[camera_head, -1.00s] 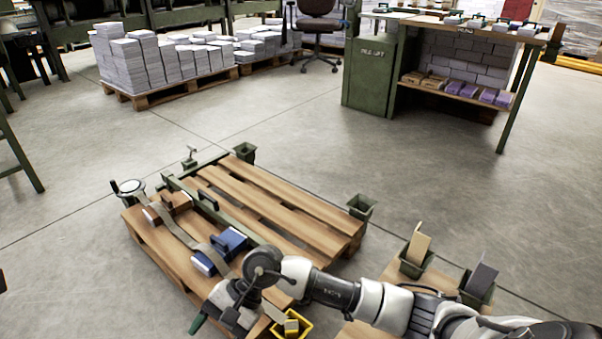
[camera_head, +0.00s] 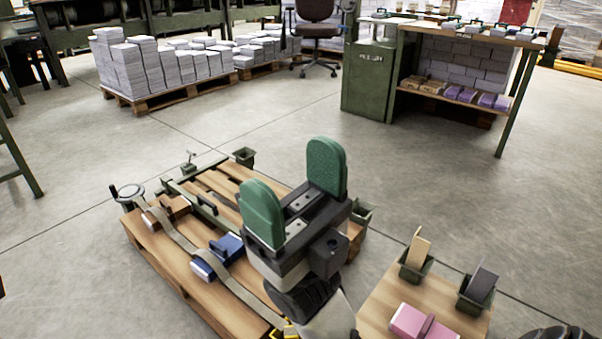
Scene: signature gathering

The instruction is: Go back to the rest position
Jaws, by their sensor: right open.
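My right gripper (camera_head: 293,198) stands raised in front of the pallet in the head view. Its two green finger pads point up and are wide apart, with nothing between them. It hides part of the wooden pallet (camera_head: 240,310). On the pallet lie a blue block (camera_head: 218,258) and a brown block (camera_head: 166,211), with a strap (camera_head: 178,238) running along over them. My left gripper is not in view.
A green bin with a tan board (camera_head: 417,248) and one with a grey board (camera_head: 482,281) stand on the small table. Stacked paper (camera_head: 150,70) on pallets is at the back left. A green workbench (camera_head: 368,80) is at the back right. The middle floor is clear.

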